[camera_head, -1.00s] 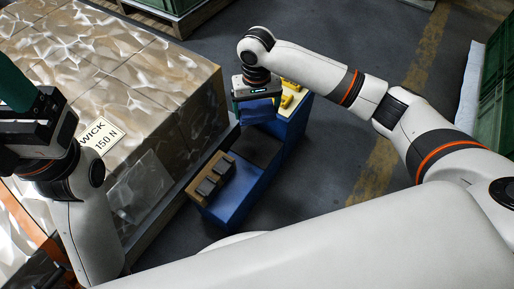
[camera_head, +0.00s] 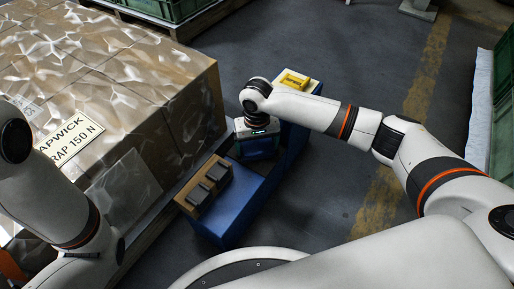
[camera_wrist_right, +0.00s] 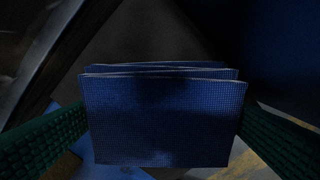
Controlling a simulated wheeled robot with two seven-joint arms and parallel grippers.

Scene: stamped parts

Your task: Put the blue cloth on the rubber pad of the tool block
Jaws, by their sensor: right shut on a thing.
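The folded blue cloth (camera_wrist_right: 165,122) fills the middle of the right wrist view, between the green fingers of my right gripper (camera_wrist_right: 165,130). In the head view my right gripper (camera_head: 258,152) is low over the middle of the blue tool block (camera_head: 240,205), shut on the cloth. The rubber pad is mostly hidden under the gripper. A dark grey surface shows behind the cloth in the wrist view; I cannot tell whether the cloth touches it. My left gripper is out of sight; only its arm shows at the left.
A wooden holder with dark blocks (camera_head: 208,184) sits on the block's near end, a yellow item (camera_head: 294,80) on its far end. A large wrapped stack (camera_head: 110,90) stands close on the left. Green crates (camera_head: 505,120) stand at the right. Floor right of the block is clear.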

